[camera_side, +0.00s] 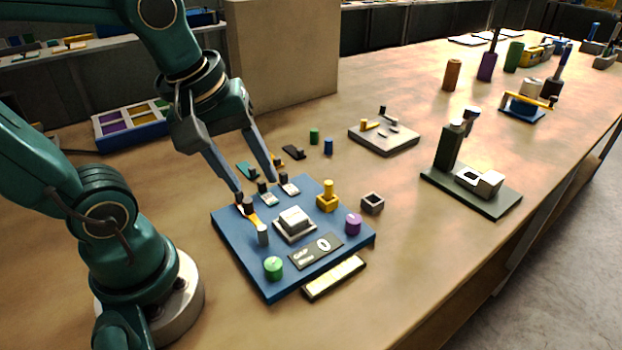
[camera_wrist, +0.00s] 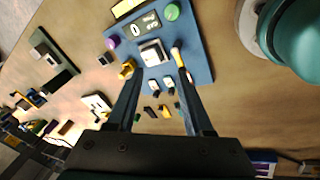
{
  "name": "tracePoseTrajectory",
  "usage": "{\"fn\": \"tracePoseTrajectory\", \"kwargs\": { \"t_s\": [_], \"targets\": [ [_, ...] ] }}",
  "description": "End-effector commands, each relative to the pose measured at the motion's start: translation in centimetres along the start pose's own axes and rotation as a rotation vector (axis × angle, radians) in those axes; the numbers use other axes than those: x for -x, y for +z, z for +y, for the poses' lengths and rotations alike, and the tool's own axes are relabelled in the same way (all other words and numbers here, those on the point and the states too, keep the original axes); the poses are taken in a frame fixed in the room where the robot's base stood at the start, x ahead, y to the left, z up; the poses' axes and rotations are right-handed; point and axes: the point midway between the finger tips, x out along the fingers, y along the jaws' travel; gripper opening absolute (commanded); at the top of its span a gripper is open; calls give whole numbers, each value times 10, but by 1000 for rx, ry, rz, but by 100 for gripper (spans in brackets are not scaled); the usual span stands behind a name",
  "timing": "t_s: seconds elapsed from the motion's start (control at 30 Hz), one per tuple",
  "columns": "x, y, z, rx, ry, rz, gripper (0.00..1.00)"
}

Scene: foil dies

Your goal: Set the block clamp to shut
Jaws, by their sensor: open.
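A blue fixture plate (camera_side: 243,262) lies on the bench with a pale metal block (camera_side: 294,220) seated at its middle; the block also shows in the wrist view (camera_wrist: 152,53). An orange lever (camera_side: 252,217) with a dark knob is beside the block, and it shows in the wrist view (camera_wrist: 177,57). A yellow knobbed part (camera_side: 327,197) stands across the block from it. I cannot tell which of these works the block clamp, or its setting. My gripper (camera_side: 257,186) is open and empty, pointing down above the plate's far-left edge, one finger near the lever's knob.
The plate carries a green knob (camera_side: 273,267), a purple knob (camera_side: 353,224), a grey post (camera_side: 263,234) and a black label (camera_side: 316,251). A small square ring (camera_side: 372,203) lies beside it. A green-based press (camera_side: 470,190) stands to the right.

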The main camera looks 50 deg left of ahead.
Motion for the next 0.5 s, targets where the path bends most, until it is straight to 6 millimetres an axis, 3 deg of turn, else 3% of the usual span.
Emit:
{"fn": "tracePoseTrajectory", "kwargs": {
  "t_s": [0.1,0.2,0.3,0.5],
  "targets": [
    [-14,-20,-4,398,-121,-33,52],
    [-25,-35,-11,655,-212,-45,52],
    [-35,-44,-18,782,-279,-57,52],
    [-48,-51,-29,841,-337,-77,52]
  ]
}}
